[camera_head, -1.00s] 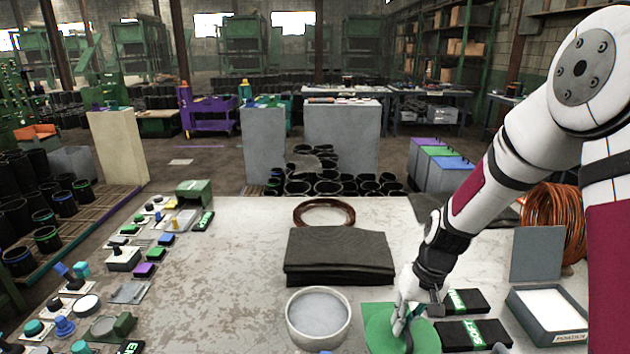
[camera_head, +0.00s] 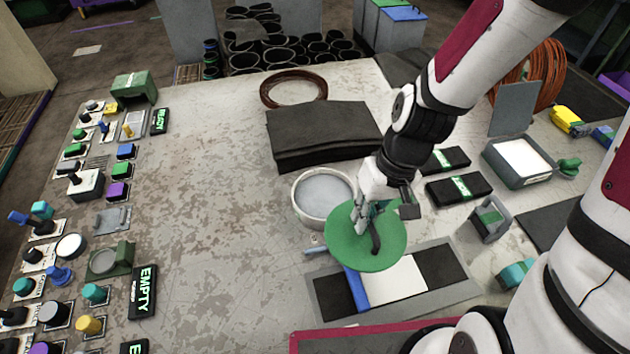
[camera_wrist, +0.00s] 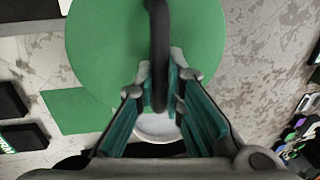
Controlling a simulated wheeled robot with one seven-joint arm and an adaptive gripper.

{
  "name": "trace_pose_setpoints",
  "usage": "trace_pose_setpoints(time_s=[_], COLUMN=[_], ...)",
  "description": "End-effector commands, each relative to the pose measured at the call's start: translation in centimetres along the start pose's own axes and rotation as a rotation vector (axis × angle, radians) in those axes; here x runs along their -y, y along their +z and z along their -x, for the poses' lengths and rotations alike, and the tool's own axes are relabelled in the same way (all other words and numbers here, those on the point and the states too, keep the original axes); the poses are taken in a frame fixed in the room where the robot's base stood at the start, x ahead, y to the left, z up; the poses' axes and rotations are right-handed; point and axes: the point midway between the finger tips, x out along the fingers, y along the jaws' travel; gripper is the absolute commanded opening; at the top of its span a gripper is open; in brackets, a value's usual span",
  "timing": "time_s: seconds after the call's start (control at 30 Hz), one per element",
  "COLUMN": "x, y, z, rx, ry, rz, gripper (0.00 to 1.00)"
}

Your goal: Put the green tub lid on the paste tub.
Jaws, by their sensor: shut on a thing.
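The green tub lid (camera_head: 349,247) is a flat round disc with a dark arched handle (camera_wrist: 158,40). My gripper (camera_head: 366,218) is shut on that handle and holds the lid up off the table. The lid also fills the upper part of the wrist view (camera_wrist: 100,50). The paste tub (camera_head: 306,217), a round whitish tub with pale grey paste, stands open on the table, just behind and left of the lid in the head view. The lid overlaps the tub's front right edge in the picture. In the wrist view, part of the tub (camera_wrist: 155,127) shows between the fingers.
A stack of dark sheets (camera_head: 325,130) lies behind the tub. Black boxes (camera_head: 459,188) and a grey tray (camera_head: 493,165) are to the right. A dark mat with a white sheet (camera_head: 400,280) lies in front. Controls line the left edge; the table between is clear.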

Motion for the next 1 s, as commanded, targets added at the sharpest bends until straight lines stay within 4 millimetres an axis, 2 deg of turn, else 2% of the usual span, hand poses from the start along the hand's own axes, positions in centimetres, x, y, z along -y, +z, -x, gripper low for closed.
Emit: trace_pose_setpoints(time_s=[0.07,0.17,0.7,0.83,1.0], x=[0.3,0.7,3.2,3.5,3.5], y=[0.4,-0.8,-12.9,-14.4,-14.8], z=[0.1,-0.2,-1.9,-2.1,-2.6], rx=[0.001,0.001,0.002,0.001,0.004], ry=[0.002,0.002,0.002,0.003,0.003], rz=[0.008,0.013,0.010,0.008,0.007], gripper=[0.00,0.00,0.00,0.00,0.00])
